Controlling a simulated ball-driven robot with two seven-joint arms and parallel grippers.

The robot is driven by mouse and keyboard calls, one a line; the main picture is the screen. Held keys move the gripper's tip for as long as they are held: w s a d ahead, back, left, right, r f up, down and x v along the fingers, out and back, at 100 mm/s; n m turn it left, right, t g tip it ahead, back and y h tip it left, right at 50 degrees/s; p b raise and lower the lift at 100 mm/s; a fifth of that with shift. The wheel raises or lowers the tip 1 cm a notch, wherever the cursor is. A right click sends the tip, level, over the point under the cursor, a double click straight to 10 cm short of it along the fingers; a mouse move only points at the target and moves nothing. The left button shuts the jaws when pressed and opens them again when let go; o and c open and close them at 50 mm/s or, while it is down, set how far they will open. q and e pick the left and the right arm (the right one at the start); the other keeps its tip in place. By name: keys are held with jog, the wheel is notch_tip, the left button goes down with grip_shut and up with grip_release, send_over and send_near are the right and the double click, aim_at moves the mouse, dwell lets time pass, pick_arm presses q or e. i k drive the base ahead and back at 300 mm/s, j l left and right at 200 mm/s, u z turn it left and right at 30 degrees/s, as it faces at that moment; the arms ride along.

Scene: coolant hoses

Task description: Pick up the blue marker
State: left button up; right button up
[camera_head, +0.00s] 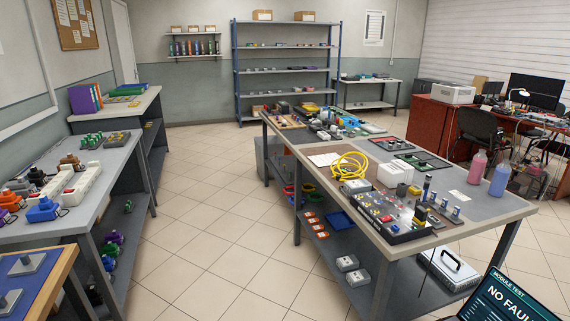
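I cannot make out a blue marker for certain in the head view. A small dark blue upright piece (427,187) stands near the front of the centre table (490,205), but it is too small to tell what it is. Neither of my grippers is in view.
The centre table also bears a coiled yellow hose (350,165), a control panel (388,217), a pink bottle (478,167) and a blue bottle (500,179). A cluttered bench (98,201) stands at left, a blue-framed shelf (287,58) at back. The tiled aisle (205,215) is clear.

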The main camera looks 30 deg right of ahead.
aim_at(426, 184)
jog(key=i+z, duration=0.25)
jog(key=i, duration=0.5)
jog(key=i+j+z, duration=0.2)
jog(key=i, duration=0.55)
jog(key=l, duration=0.1)
